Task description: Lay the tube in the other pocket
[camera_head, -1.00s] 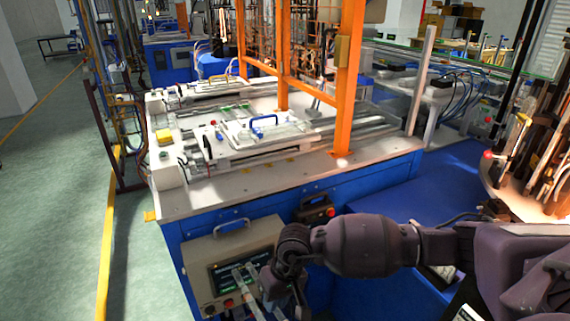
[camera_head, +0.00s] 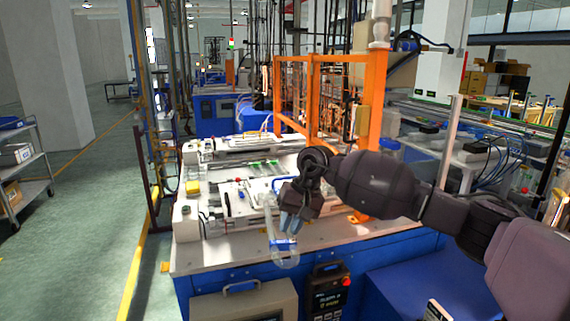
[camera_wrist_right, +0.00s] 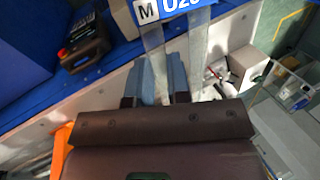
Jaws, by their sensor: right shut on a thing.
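My right gripper (camera_head: 291,222) is shut on a clear, bent tube (camera_head: 270,225) and holds it over the front edge of the machine bench. The tube hangs down with a rounded lower bend. A blue-and-white label (camera_wrist_right: 175,6) on it also shows in the head view. In the right wrist view the gripper's blue-grey fingers (camera_wrist_right: 160,75) stand by the tube's two clear straight legs (camera_wrist_right: 196,45). White fixtures (camera_head: 222,205) with rails lie on the bench behind the gripper; my arm partly hides them. I cannot make out the separate pockets. My left gripper is not in view.
An orange frame (camera_head: 376,110) rises from the bench at the right of the fixtures. A blue handle (camera_head: 283,181) stands up behind my gripper. A control panel (camera_head: 245,303) and a dark handheld unit (camera_head: 328,290) are on the bench's front.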

